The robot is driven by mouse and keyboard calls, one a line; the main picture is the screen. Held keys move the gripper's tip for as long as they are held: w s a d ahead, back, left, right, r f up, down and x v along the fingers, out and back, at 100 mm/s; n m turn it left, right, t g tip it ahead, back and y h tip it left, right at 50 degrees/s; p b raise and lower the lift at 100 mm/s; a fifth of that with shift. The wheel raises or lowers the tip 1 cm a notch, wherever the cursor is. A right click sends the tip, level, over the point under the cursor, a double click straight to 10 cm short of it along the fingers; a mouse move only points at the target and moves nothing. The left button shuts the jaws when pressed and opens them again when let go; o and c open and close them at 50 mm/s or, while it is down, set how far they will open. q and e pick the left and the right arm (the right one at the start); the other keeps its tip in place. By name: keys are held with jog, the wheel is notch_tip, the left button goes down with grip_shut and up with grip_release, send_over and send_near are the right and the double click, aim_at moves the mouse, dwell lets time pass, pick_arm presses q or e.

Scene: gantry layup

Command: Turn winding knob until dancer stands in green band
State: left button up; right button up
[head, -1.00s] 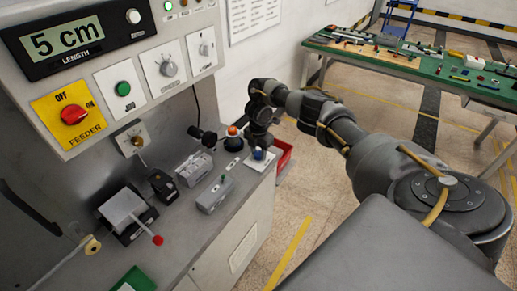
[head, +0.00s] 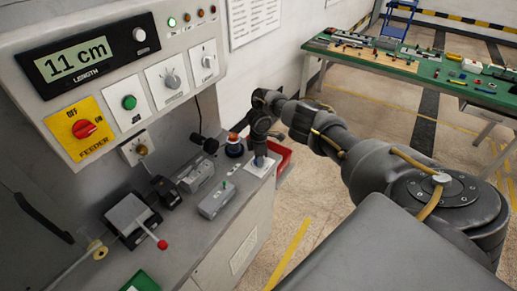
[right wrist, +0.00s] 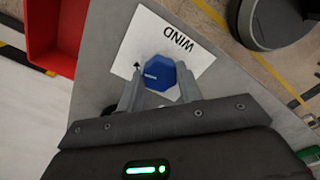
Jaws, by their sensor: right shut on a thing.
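The blue winding knob (right wrist: 159,74) sits on a white plate marked WIND (right wrist: 150,32). My right gripper (right wrist: 158,88) has its two fingers on either side of the knob and is shut on it. In the head view the right gripper (head: 259,150) reaches down onto the knob (head: 259,161) at the right end of the machine's bench. I cannot make out the dancer or a green band in either view. The length display (head: 78,58) reads 11 cm. My left gripper is not in view.
The red feeder switch (head: 84,129) and green jog button (head: 129,102) are on the panel. A lever with a red ball (head: 162,245) and grey blocks (head: 217,200) stand on the bench. A red bin (right wrist: 50,37) is beside the WIND plate. A green-topped table (head: 440,68) stands behind.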

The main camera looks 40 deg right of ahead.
dwell(0.5)
jog(key=o, duration=1)
jog(key=shift+r, duration=0.1)
jog(key=shift+r, duration=0.3)
notch_tip(320, 180, up, 10)
jog(key=p, duration=0.4)
